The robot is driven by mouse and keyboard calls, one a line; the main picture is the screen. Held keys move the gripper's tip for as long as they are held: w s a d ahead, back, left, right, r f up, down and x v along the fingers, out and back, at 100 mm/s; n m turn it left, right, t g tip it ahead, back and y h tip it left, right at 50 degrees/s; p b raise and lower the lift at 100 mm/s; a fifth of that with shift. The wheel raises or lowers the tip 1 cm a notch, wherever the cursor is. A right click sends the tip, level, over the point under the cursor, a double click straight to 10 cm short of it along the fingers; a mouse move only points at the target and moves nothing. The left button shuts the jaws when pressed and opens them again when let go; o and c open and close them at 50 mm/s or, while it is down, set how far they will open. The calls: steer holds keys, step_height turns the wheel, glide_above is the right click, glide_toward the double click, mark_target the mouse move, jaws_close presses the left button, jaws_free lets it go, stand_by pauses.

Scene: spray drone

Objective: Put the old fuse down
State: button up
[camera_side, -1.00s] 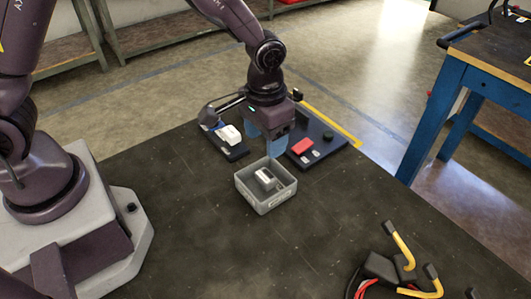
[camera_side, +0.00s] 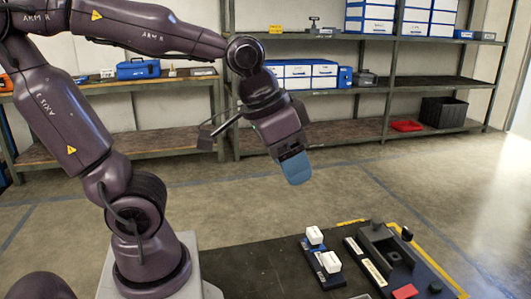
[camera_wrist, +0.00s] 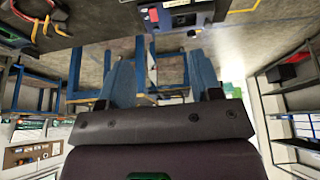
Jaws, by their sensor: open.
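My gripper (camera_side: 296,170) is raised well above the dark table in the side view, with its blue fingers pointing down and slightly right. In the wrist view the two blue fingers of my gripper (camera_wrist: 160,70) stand wide apart with nothing between them. The old fuse cannot be made out in either current view.
A dark fixture board (camera_side: 365,268) with a raised housing (camera_side: 385,246) and a red block (camera_side: 405,291) lies right of the holder. Yellow-handled parts with red wires (camera_wrist: 42,22) show in the wrist view. Shelves (camera_side: 360,85) stand behind; the air around my gripper is clear.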

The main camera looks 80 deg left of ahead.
steer(key=s, duration=0.2)
steer(key=s+a+r+t, duration=0.1)
steer(key=shift+s, duration=0.3)
